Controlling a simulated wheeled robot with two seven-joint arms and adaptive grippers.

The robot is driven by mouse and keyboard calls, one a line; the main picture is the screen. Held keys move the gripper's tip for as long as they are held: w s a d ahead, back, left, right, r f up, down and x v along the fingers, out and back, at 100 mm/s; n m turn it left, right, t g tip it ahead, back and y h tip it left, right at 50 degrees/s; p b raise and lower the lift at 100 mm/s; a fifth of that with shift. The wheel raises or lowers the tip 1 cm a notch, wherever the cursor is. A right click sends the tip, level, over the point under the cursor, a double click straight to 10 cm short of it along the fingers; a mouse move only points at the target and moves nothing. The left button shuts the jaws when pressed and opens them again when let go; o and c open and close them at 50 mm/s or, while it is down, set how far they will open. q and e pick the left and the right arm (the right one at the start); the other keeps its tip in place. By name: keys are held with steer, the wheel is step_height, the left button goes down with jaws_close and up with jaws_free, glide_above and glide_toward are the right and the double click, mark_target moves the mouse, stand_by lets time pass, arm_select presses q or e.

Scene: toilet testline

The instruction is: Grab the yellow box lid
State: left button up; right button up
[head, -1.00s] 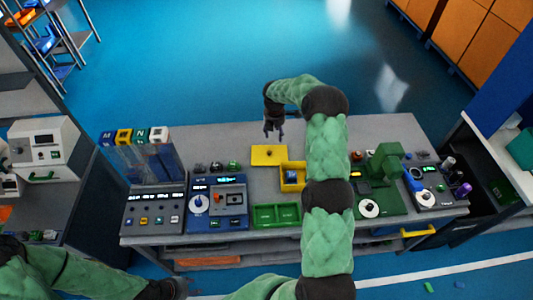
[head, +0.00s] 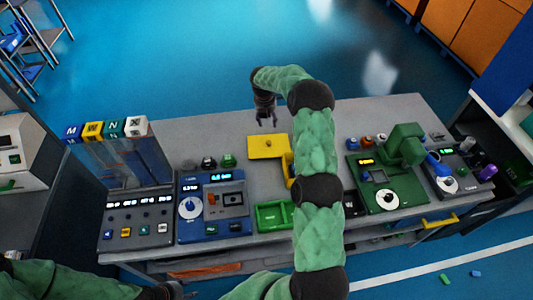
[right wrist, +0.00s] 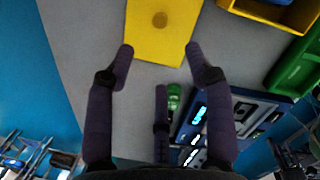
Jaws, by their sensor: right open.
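The yellow box lid (head: 267,147) is a flat yellow plate with a small knob, lying on the grey table. In the right wrist view the lid (right wrist: 160,35) is at the top, with its round knob showing. The yellow box (head: 288,168) stands beside it, partly hidden by my right arm. My right gripper (head: 266,118) hangs above the table just behind the lid. It is open and empty; its two fingers (right wrist: 163,62) are spread at the lid's near edge in the wrist view.
A green tray (head: 272,217) sits in front of the box. A blue device (head: 213,205) and a grey panel (head: 138,221) stand to the left, a green machine (head: 392,178) to the right. The table's back left is clear.

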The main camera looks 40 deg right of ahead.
steer(key=b, duration=0.4)
glide_toward(269, 142)
steer(key=f, duration=0.1)
steer(key=d+f, duration=0.1)
steer(key=f, duration=0.1)
steer(key=shift+f, duration=0.35)
steer(key=shift+w+d+f+b, duration=0.15)
steer(key=shift+f+b, duration=0.25)
steer(key=shift+f, duration=0.95)
steer(key=shift+w+d+f+b, duration=0.1)
steer(key=shift+f+b, duration=0.25)
steer(key=shift+f, duration=1)
arm_select(q)
step_height(269, 142, down, 7)
steer(key=shift+w, duration=0.1)
arm_select(e)
jaws_close()
